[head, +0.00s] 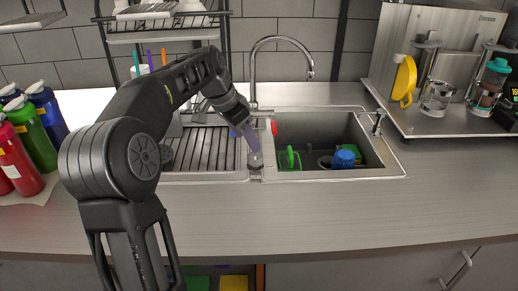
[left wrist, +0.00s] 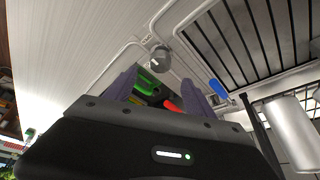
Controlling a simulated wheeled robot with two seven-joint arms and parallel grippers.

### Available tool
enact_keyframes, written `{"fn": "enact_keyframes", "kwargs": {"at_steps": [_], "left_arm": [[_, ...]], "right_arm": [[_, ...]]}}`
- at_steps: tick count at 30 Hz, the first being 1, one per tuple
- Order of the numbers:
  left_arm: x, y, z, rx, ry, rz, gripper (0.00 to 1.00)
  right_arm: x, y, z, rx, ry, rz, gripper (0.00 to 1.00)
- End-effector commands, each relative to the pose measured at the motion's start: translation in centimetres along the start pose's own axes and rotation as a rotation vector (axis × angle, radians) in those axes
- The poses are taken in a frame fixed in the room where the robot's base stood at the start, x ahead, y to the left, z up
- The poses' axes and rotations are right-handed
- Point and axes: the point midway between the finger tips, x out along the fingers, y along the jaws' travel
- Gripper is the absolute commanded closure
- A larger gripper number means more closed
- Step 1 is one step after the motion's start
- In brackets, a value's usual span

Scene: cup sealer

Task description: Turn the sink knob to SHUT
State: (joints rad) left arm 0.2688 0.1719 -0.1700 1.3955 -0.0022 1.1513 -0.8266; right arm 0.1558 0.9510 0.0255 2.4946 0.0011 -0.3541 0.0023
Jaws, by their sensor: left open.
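The sink knob (head: 255,161), a small round grey metal piece, sits on the rim between the ribbed drainboard and the basin. It also shows in the left wrist view (left wrist: 160,58), beyond the fingertips, with a light mark on its face. I cannot read its setting. My left gripper (head: 247,140) reaches down over the divider just behind the knob. Its two purple fingers (left wrist: 158,84) are apart with nothing held between them. They look close to the knob, but I cannot tell whether they touch it. My right gripper is not in view.
The basin (head: 330,125) holds green and blue items. Bottles (head: 30,130) stand left. The front counter is clear.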

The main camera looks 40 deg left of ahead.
Motion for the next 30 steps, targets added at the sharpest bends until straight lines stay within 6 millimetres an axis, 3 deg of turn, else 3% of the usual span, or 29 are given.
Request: {"fn": "enact_keyframes", "kwargs": {"at_steps": [8,21,30], "left_arm": [[0.5,0.0,0.0,0.0,-0.001,0.001,0.37],[6.4,0.1,0.0,-0.001,-0.003,0.003,0.37],[7.9,0.0,0.0,0.0,0.0,0.0,0.37]], "right_arm": [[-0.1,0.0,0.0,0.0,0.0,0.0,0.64],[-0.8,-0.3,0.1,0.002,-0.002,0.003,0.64],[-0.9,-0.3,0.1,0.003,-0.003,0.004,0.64]]}}
